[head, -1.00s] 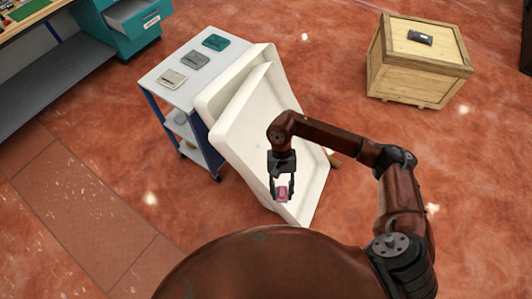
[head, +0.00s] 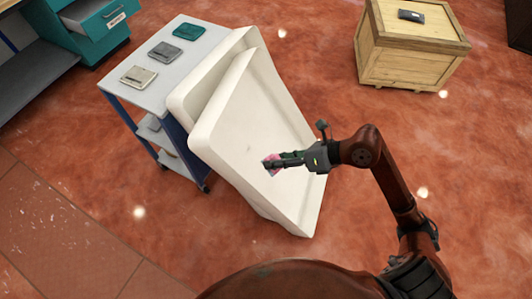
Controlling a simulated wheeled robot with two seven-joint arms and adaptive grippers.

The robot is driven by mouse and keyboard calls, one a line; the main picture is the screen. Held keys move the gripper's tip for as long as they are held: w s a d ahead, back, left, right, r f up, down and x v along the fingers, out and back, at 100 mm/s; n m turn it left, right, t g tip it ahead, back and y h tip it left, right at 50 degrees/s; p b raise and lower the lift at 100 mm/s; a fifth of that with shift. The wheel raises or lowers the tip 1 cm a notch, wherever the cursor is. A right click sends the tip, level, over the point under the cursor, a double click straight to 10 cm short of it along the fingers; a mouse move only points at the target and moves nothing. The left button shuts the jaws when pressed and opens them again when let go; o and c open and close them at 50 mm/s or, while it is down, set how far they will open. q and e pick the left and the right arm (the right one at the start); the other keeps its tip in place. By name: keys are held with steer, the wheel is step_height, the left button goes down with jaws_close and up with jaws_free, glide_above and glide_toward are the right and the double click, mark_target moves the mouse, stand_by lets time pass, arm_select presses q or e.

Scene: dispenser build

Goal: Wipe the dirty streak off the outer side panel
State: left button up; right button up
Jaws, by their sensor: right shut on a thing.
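A large white tray-shaped panel (head: 240,125) leans against the cart, with a second white panel (head: 190,92) behind it. A small faint grey mark (head: 249,149) shows on the front panel's face; I cannot tell if it is the dirty streak. I cannot tell whether the pad touches the panel. My left gripper is not in view.
A cart (head: 143,92) with blue legs stands behind the panels, with grey (head: 165,51), beige (head: 138,76) and teal (head: 189,32) pieces on top. A wooden crate (head: 405,66) stands at the back right. A teal drawer unit (head: 85,40) is back left. Red floor is open around.

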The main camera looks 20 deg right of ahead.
steer(key=w+d+f+m+t+h, duration=0.1)
steer(key=w+d+f+m+t, duration=0.2)
steer(key=w+f, duration=0.4)
steer(key=w+d+f+m+t+h, duration=0.1)
steer(key=w+d+f+m+t, duration=0.15)
steer(key=w+f, duration=0.45)
arm_select(q)
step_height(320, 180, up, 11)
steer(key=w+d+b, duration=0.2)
steer(key=b, duration=0.1)
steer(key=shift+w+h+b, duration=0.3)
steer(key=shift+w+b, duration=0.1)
arm_select(e)
steer(key=w+a+f, duration=0.3)
steer(key=a+f, duration=0.2)
steer(key=f, duration=0.5)
steer(key=shift+w+a+f+m+t, duration=0.15)
steer(key=shift+a+f+m+t, duration=0.05)
steer(key=shift+f+m+t, duration=0.15)
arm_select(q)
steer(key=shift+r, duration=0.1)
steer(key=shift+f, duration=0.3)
arm_select(e)
steer(key=shift+w+a+f, duration=0.45)
steer(key=shift+w+a, duration=0.05)
steer(key=shift+a, duration=0.05)
